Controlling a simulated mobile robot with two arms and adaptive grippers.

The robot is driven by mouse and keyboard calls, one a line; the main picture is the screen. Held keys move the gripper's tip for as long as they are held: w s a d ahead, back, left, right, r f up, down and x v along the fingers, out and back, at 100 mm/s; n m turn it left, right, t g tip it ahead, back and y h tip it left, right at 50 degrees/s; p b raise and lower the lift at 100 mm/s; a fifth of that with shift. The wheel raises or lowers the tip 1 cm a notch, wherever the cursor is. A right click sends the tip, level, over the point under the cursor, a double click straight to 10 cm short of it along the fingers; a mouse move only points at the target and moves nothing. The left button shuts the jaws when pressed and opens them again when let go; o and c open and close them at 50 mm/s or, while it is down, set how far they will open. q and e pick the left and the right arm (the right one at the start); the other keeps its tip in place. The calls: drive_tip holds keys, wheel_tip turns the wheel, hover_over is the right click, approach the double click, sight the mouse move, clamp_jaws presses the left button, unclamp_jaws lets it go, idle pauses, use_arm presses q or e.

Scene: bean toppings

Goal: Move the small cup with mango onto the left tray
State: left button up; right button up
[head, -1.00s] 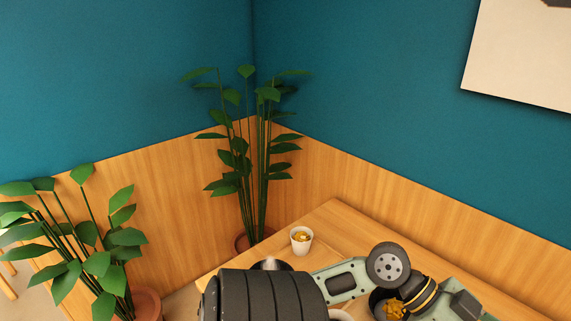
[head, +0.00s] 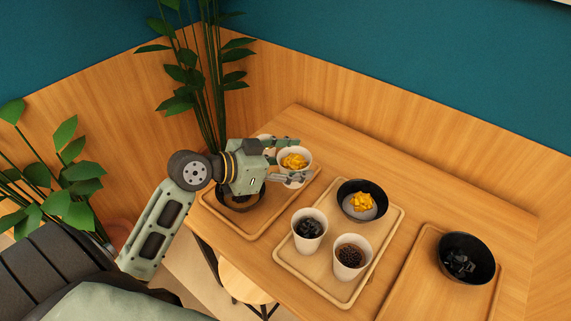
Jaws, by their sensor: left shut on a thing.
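My left gripper (head: 283,160) is shut on a small white cup with mango (head: 294,177), with its fingers on either side of the cup. The cup is upright at the back right end of the left wooden tray (head: 262,228). I cannot tell whether its base touches the tray. A black bowl (head: 240,207) stands on the left tray, partly hidden by my gripper and wrist. A small pale patch shows behind the gripper; I cannot tell what it is. My right gripper is not in view.
The middle tray (head: 330,297) holds a black bowl with mango (head: 361,200), a cup with black cubes (head: 308,230) and a cup with dark beans (head: 350,258). The right tray (head: 412,290) holds a black bowl with black cubes (head: 467,258). A stool (head: 245,284) stands below the table's edge.

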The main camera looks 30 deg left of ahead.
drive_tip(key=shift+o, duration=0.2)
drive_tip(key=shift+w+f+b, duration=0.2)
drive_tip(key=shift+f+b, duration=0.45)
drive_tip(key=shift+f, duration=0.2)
use_arm(q)
drive_tip(key=w+a+f+n+y, duration=0.4)
drive_tip(key=w+y, duration=0.1)
drive_tip(key=w, duration=0.2)
drive_tip(key=w+a+f+n+t+y+b, duration=0.1)
drive_tip(key=w+a+f+n+y, duration=0.3)
drive_tip(key=w, duration=0.3)
drive_tip(key=shift+w+n+t+y, duration=0.15)
drive_tip(key=shift+n+t+y, duration=0.15)
drive_tip(key=shift+n+y, duration=0.25)
drive_tip(key=shift+w+r+y+b, duration=0.1)
drive_tip(key=shift+w+y+b, duration=0.25)
drive_tip(key=shift+w, duration=0.15)
drive_tip(key=shift+n, duration=0.25)
wheel_tip(320, 180, down, 10)
drive_tip(key=shift+w+r, duration=0.1)
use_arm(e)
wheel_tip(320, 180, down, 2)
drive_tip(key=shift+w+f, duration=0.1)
use_arm(q)
drive_tip(key=o, duration=1.3)
drive_tip(key=shift+f+b, duration=0.2)
drive_tip(key=shift+b, duration=0.1)
